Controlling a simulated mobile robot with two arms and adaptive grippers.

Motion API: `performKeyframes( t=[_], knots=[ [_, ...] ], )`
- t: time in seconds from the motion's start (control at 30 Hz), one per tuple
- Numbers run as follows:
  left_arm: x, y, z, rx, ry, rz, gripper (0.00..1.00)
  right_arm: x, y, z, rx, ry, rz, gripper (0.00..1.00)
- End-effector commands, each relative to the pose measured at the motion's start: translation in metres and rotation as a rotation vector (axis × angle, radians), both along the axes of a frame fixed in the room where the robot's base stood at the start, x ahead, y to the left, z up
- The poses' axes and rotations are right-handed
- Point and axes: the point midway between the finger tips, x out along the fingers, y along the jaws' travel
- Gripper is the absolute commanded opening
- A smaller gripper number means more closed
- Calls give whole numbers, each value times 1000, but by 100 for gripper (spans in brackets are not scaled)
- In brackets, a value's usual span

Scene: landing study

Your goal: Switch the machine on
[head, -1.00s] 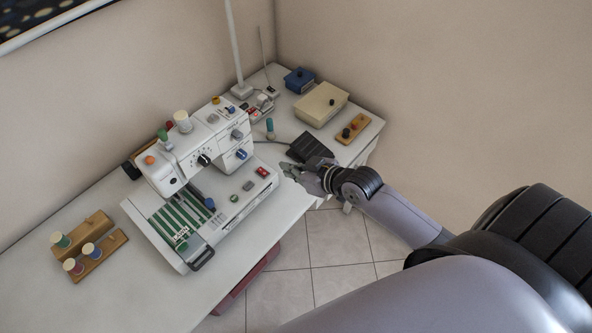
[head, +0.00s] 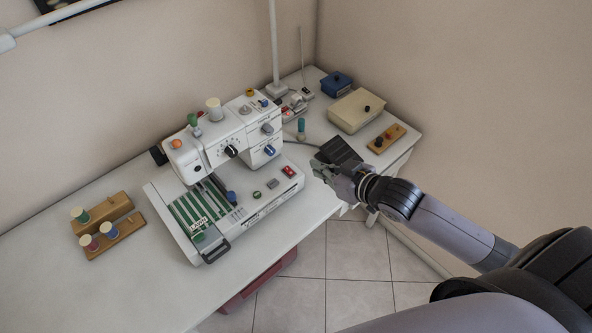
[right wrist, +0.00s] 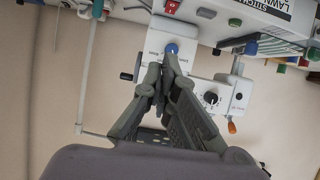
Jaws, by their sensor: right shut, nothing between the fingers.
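The white sewing machine (head: 215,145) stands on the table. A red rocker switch (head: 289,171) sits at the right end of its base, beside a grey and a green button. The red switch also shows at the top edge of the right wrist view (right wrist: 172,6). My right gripper (head: 317,168) is shut and empty, just right of the red switch and apart from it in the head view. In the right wrist view its closed fingertips (right wrist: 160,70) appear just below a blue knob (right wrist: 171,49) on the machine; contact cannot be told. My left gripper is not in view.
A black pedal (head: 338,152) lies right behind my right gripper. A beige box (head: 355,110), a blue box (head: 336,84) and a wooden block with knobs (head: 387,138) stand at the right back. Wooden spool holders (head: 110,240) lie left. The front left tabletop is clear.

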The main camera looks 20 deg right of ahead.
Motion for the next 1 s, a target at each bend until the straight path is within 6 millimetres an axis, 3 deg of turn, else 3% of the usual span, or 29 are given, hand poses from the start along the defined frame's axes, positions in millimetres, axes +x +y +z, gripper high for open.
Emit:
performKeyframes(
  t=[0.1, 0.57, 0.73, 1.0],
  knots=[
    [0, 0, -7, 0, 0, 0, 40, 0, 2, -1, 5, -9, 5, 0],
    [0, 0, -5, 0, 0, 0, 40, 5, 4, -1, 11, -9, 2, 0],
    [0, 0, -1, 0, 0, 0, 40, 25, 11, -9, 12, -12, 2, 0],
    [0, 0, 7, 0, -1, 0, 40, 75, 29, -35, 12, -10, 1, 0]
  ],
)
